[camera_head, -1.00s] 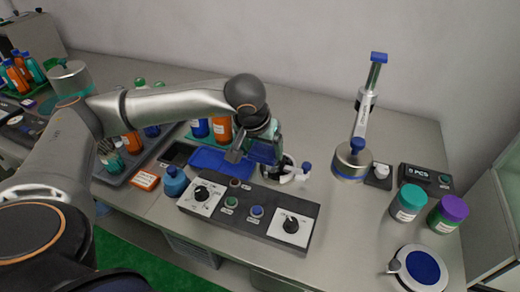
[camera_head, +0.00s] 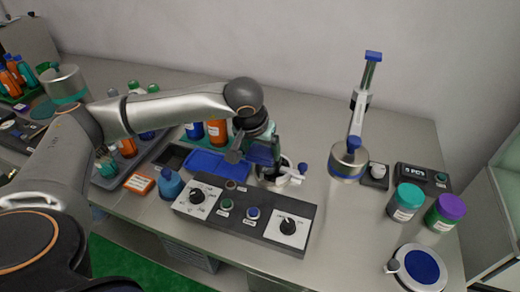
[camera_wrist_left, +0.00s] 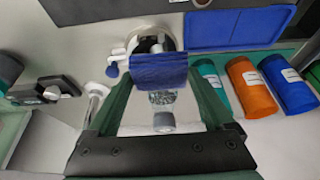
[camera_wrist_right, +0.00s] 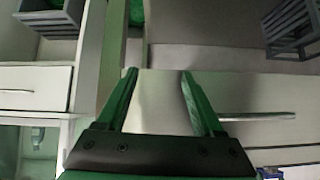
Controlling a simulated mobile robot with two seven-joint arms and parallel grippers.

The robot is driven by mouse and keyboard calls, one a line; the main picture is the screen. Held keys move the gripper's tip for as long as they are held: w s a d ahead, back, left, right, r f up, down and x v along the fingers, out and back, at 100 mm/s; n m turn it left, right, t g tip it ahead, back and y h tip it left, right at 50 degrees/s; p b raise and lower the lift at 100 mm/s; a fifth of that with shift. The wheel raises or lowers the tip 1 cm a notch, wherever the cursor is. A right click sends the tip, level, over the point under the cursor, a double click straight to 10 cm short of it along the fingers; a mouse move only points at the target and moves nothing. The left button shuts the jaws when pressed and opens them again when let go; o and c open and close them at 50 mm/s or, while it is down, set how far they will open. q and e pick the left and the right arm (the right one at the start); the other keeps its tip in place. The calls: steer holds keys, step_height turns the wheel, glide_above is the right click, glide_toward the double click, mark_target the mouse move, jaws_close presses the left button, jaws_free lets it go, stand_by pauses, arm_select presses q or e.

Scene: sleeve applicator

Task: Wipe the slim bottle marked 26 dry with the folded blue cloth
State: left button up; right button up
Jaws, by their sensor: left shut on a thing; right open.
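My left gripper (camera_head: 262,152) is shut on the folded blue cloth (camera_wrist_left: 158,71), which hangs between its fingers. In the left wrist view, a slim clear bottle with a grey cap (camera_wrist_left: 163,120) shows just past the cloth. The cloth covers part of it, and I cannot tell whether they touch. No number on the bottle is readable. A white round fixture (camera_wrist_left: 145,42) with a blue knob lies beyond the cloth. My right gripper (camera_wrist_right: 160,75) is open and empty in the right wrist view, away from the worktop. It is not in the head view.
A black control panel (camera_head: 240,213) with dials stands in front of the left gripper. A blue tray (camera_head: 205,165) and several orange and blue bottles lie to its left. A press-like stand (camera_head: 347,163), a teal-lidded jar (camera_head: 406,203) and a purple-lidded jar (camera_head: 444,213) stand right.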

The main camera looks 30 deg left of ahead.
arm_select(q)
steer(key=shift+w+a, duration=0.1)
steer(key=shift+w, duration=0.35)
stand_by(0.3)
steer(key=shift+f+b, duration=2.25)
steer(key=shift+f, duration=0.2)
steer(key=shift+r, duration=0.1)
steer(key=shift+r+p, duration=1.65)
steer(key=shift+r, duration=0.75)
steer(key=shift+f, duration=0.1)
